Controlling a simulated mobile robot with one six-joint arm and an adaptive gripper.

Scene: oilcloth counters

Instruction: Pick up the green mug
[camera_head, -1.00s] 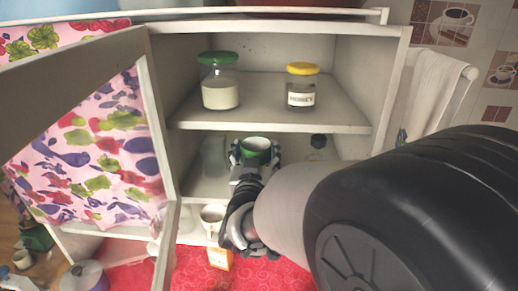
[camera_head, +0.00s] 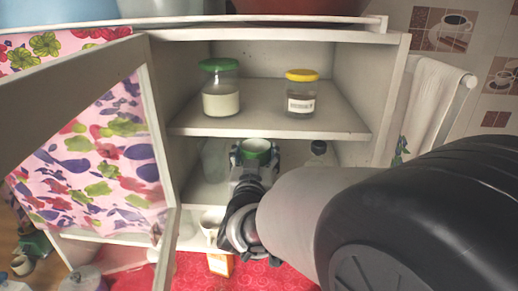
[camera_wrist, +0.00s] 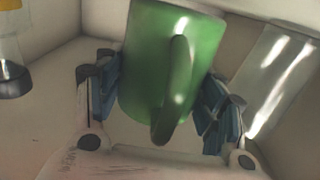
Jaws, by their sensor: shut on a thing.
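The green mug (camera_head: 256,147) is on the lower level of the open cabinet, with its pale inside and rim showing in the head view. In the wrist view the green mug (camera_wrist: 172,62) fills the middle, its handle facing the camera. My gripper (camera_head: 250,154) reaches into the cabinet from the front. In the wrist view my gripper (camera_wrist: 160,95) has its blue-padded fingers on both sides of the mug, shut on it. The mug looks tilted in the wrist view. I cannot tell whether its base touches the shelf.
A green-lidded jar (camera_head: 221,92) and a yellow-lidded jar (camera_head: 301,95) stand on the shelf (camera_head: 265,119) above. A clear glass container (camera_head: 215,160) is left of the mug, and a dark-capped bottle (camera_head: 318,152) is right. The curtained door (camera_head: 95,160) hangs open. A white mug (camera_head: 210,222) sits lower.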

